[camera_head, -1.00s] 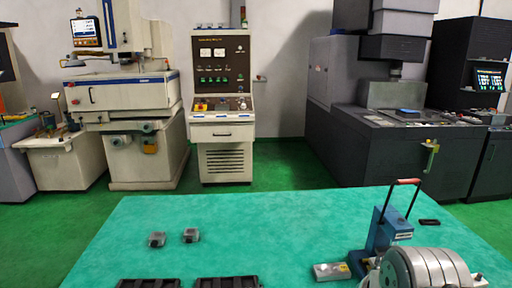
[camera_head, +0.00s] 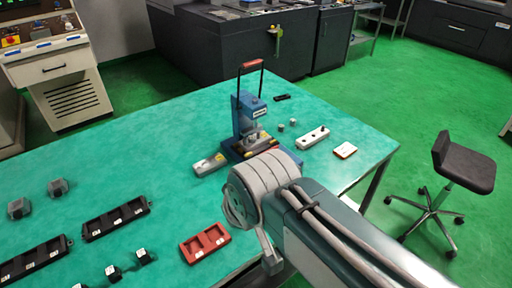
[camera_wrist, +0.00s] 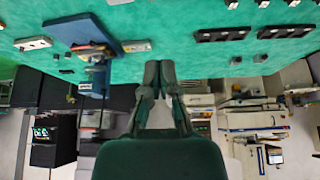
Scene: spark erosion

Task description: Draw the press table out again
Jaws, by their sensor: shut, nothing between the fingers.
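The blue press (camera_head: 250,122) stands on the green-topped table, with its red-gripped handle (camera_head: 251,64) raised. Its foot has yellow and black parts (camera_head: 262,146); I cannot tell clearly how far the press table sits in or out. A light grey block (camera_head: 209,164) lies on the left side of the press foot. In the wrist view the scene is upside down, and the press (camera_wrist: 95,82) is left of my gripper (camera_wrist: 160,66). My gripper is shut and empty, apart from the press. In the head view my arm hides part of the tabletop in front of the press.
A red tray (camera_head: 205,243), black trays (camera_head: 116,218) and two small grey blocks lie left on the worktable (camera_head: 160,190). A white strip (camera_head: 313,137) and a small pale plate (camera_head: 345,150) lie to the right. A stool (camera_head: 465,165) stands beyond the right edge.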

